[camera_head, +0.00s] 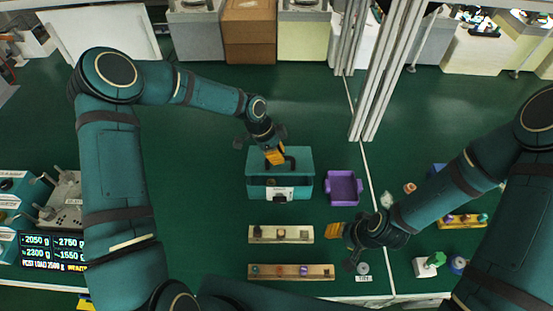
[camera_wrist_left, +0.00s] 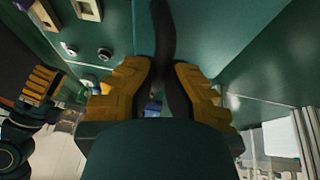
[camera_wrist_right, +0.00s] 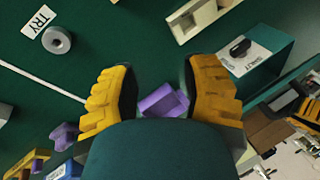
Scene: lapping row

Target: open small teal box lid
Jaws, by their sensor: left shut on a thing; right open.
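The small teal box (camera_head: 255,192) stands on the green surface in the middle of the head view, with a white label and dark catch on its front. Its teal lid (camera_head: 300,160) covers the top; I cannot tell whether it is slightly raised. My left gripper (camera_head: 276,160) is above the lid, shut on its dark handle (camera_wrist_left: 162,40), which runs between the fingers in the left wrist view. My right gripper (camera_head: 345,246) is open and empty, to the right of and nearer than the box. The box also shows in the right wrist view (camera_wrist_right: 268,72).
A purple tray (camera_head: 344,201) stands just right of the box. Two wooden strips (camera_head: 268,240) (camera_head: 290,279) with small parts lie in front of it. A grey ring (camera_head: 363,268) sits by a TRY label. Metal posts (camera_head: 378,90) rise behind on the right.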

